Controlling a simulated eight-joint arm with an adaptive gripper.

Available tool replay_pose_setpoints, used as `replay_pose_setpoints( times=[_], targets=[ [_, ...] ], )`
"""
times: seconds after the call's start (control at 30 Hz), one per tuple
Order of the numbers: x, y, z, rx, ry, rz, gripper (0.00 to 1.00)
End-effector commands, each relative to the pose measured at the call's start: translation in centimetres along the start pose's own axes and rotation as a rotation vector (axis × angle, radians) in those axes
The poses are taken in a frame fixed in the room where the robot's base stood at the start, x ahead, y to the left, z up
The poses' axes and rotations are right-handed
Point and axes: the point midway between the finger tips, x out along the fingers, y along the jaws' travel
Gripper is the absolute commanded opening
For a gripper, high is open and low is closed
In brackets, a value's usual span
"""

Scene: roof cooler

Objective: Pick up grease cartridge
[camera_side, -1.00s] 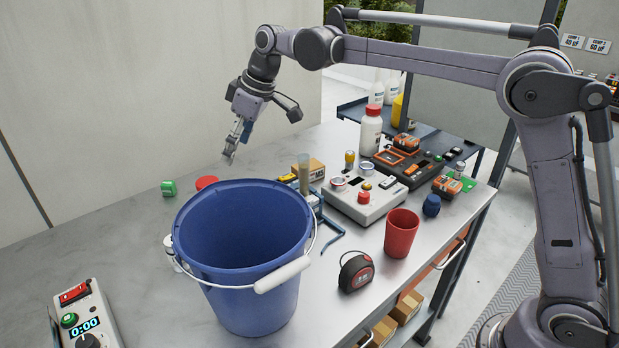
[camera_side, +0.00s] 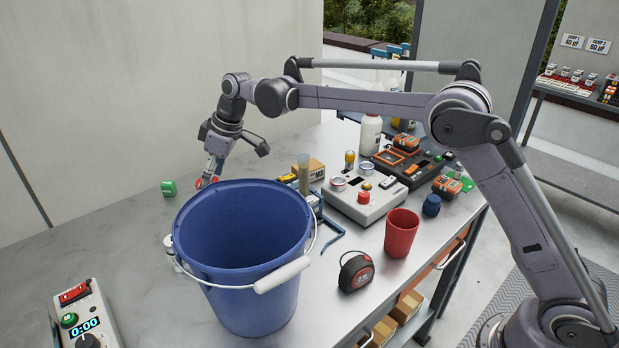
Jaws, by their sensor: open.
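My gripper (camera_side: 210,173) is low over the table, just behind the rim of the blue bucket (camera_side: 249,295), and is open. A red round top (camera_side: 206,183) shows right at its fingertips, and the bucket hides what is below it. I cannot tell whether the fingers touch it or stand around it. I cannot say for sure which thing is the grease cartridge: the red-topped thing may be it. A tan cylinder (camera_side: 304,172) also stands upright by a blue frame, to the right of my gripper and apart from it.
The tall bucket blocks the view of the table behind it. A green item (camera_side: 169,188) lies left of my gripper. A cardboard box (camera_side: 314,170), a grey device (camera_side: 366,205), a red cup (camera_side: 401,233) and a tape measure (camera_side: 355,272) stand to the right.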

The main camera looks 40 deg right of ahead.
Motion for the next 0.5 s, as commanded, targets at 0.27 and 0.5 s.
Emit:
replay_pose_setpoints(
  times=[0.27,0.5],
  targets=[
    [3.5,-0.1,0.1,-0.001,0.000,0.000,0.75],
    [3.9,-0.1,0.1,-0.001,0.000,0.000,0.75]
  ],
)
